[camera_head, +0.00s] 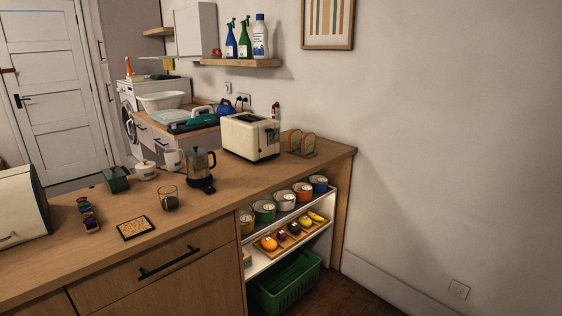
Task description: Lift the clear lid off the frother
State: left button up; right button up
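The frother appears to be the dark grey jug (200,162) with a black handle, standing upright on a small black base (203,185) on the wooden counter. Its top has a lighter rim, but the clear lid is too small to make out for certain. Neither of my grippers is in view.
A cream toaster (243,138) stands behind the jug to the right. A white pitcher (173,160), a lidded white pot (146,170) and a dark green box (117,180) stand to its left. A glass (169,197) is in front. The counter right of the jug is clear.

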aim_at(196, 152)
jog(key=u, duration=0.15)
jog(key=k, duration=0.25)
jog(key=z, duration=0.75)
jog(key=i, duration=1.6)
jog(key=u, duration=1.75)
jog(key=i, duration=0.6)
jog(key=u, duration=0.6)
